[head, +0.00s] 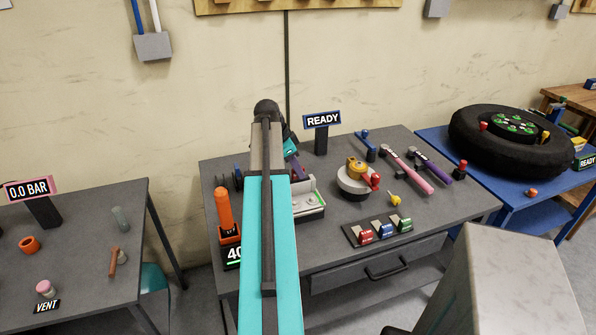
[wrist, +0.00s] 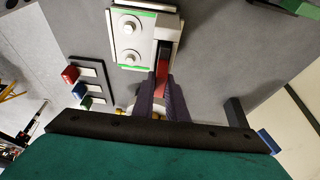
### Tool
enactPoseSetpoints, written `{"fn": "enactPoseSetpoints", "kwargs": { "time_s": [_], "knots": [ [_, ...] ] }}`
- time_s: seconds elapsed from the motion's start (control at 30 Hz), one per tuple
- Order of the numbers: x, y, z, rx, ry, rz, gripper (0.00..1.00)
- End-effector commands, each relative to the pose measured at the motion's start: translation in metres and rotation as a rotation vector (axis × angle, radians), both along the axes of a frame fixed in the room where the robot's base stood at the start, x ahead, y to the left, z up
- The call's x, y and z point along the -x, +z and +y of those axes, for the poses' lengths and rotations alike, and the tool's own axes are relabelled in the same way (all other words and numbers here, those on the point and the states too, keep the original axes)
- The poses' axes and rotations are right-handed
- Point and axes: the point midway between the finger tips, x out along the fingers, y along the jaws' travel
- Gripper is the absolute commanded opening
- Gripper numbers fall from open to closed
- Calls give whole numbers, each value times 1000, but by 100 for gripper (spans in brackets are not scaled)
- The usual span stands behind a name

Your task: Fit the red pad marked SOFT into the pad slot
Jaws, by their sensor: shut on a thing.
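My gripper (wrist: 162,88) has dark purple fingers and is shut on the red pad (wrist: 161,80), seen as a narrow red strip between them. The pad's SOFT marking is not readable. Its far end is at the dark pad slot (wrist: 165,50), along one side of a pale block (wrist: 145,38) with two bolts and green edges. I cannot tell how deep the pad sits. In the head view the pale block (head: 308,203) shows beside my teal arm, which hides most of the gripper and the pad.
A dark rack (head: 353,237) with red, blue and green pieces stands at the bench front. A round yellow-topped fixture (head: 355,178), a pink-handled tool (head: 410,170) and a READY sign (head: 322,120) are to the right. An orange cylinder (head: 225,210) stands left of my arm.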

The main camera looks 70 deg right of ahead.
Motion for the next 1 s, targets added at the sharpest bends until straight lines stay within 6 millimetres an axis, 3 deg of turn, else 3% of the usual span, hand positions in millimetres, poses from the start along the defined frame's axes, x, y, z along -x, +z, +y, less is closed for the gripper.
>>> {"fn": "enactPoseSetpoints", "kwargs": {
  "time_s": [0.93, 0.97, 1.0],
  "knots": [
    [0, -22, 1, -4, -1, -1, 0],
    [0, -23, 1, -4, -1, -1, 16],
    [0, -23, 1, -6, -1, -1, 22]
  ]
}}
